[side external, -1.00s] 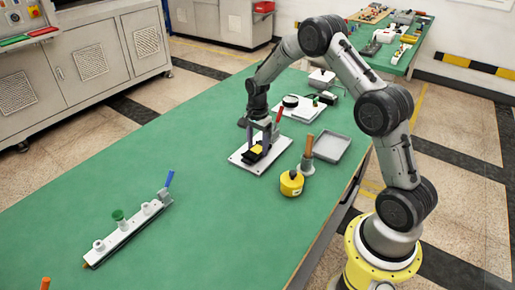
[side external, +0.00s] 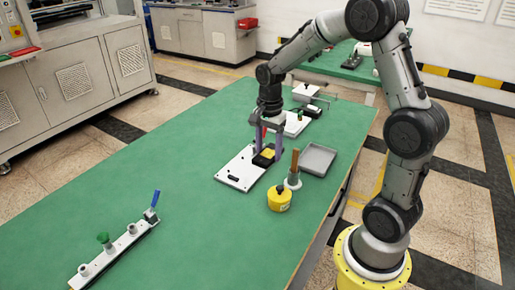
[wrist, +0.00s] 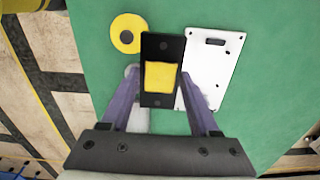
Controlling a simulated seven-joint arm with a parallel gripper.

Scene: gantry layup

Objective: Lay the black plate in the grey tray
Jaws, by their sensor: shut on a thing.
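The black plate (side external: 264,160) has a yellow patch on its middle. In the wrist view the plate (wrist: 162,48) lies lengthwise between the two purple fingers of my gripper (wrist: 160,88). My gripper (side external: 267,153) is shut on it in the side view, at the right edge of the white fixture plate (side external: 236,176). The plate looks raised, but its exact height is hard to tell. The grey tray (side external: 319,160) is empty and lies right of my gripper. The tray is not seen in the wrist view.
The pot also shows in the wrist view (wrist: 118,38). A white rail with pegs (side external: 115,255) lies front left.

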